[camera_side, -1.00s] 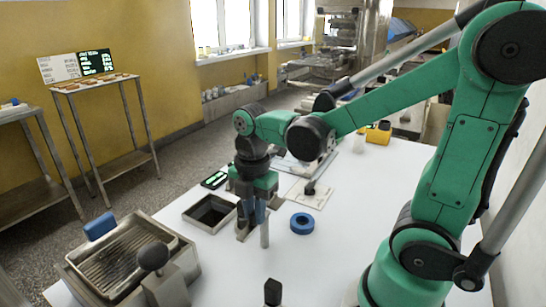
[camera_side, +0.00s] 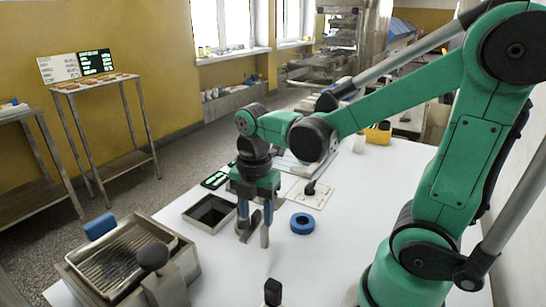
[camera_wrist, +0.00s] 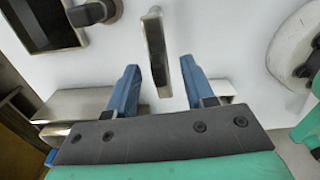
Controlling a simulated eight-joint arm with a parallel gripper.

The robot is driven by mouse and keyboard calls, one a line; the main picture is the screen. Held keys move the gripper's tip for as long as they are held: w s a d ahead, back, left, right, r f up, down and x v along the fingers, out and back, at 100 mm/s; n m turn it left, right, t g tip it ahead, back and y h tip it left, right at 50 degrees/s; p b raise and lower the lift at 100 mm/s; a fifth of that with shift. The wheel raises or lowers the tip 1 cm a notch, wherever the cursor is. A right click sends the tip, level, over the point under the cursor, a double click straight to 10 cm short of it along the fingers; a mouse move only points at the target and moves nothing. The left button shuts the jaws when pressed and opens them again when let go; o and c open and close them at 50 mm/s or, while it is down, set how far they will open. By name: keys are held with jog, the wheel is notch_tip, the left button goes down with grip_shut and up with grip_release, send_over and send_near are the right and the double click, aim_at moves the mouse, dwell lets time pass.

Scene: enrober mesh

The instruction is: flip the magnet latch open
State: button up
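My gripper (camera_side: 254,225) points down over the white table, right of a dark square tray. Its two blue fingers stand apart in the wrist view (camera_wrist: 160,80), with a clear gap between them. A thin upright metal bar (camera_wrist: 157,45) shows between and beyond the fingertips, apart from both in the picture. I cannot tell for sure whether this bar is the magnet latch, or whether it is open. Metal pieces (camera_wrist: 75,105) lie behind the fingers in the wrist view. The fingers partly hide what is under my gripper in the side view.
The square tray (camera_side: 229,222) is close on the left. A metal machine with a mesh (camera_side: 181,262) and a dark knob (camera_side: 152,257) stands front left. A black-topped post (camera_side: 272,292) is in front.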

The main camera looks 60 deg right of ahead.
aim_at(252, 216)
jog(key=shift+r, duration=0.15)
jog(key=shift+r, duration=2.65)
jog(key=m, duration=0.1)
jog(key=m+t, duration=0.1)
jog(key=m, duration=0.2)
jog(key=shift+a+f+t, duration=0.2)
jog(key=shift+a+t, duration=0.1)
jog(key=m+t, duration=0.1)
jog(key=m, duration=0.2)
jog(key=shift+a+f, duration=0.1)
jog(key=shift+a, duration=0.1)
jog(key=m, duration=0.1)
jog(key=m+t, duration=0.1)
jog(key=m, duration=0.1)
jog(key=shift+w+a+f, duration=0.1)
jog(key=shift+w+a, duration=0.05)
jog(key=shift+a, duration=0.05)
jog(key=m, duration=0.2)
jog(key=m+t, duration=0.2)
jog(key=m, duration=0.1)
jog(key=shift+w+a+f+m, duration=0.1)
jog(key=shift+a+m, duration=0.2)
jog(key=shift+a, duration=0.05)
jog(key=m, duration=0.1)
jog(key=m+t, duration=0.1)
jog(key=m, duration=0.1)
jog(key=shift+w+a+m+t, duration=0.15)
jog(key=shift+a+m+t, duration=0.05)
jog(key=shift+m+t, duration=0.1)
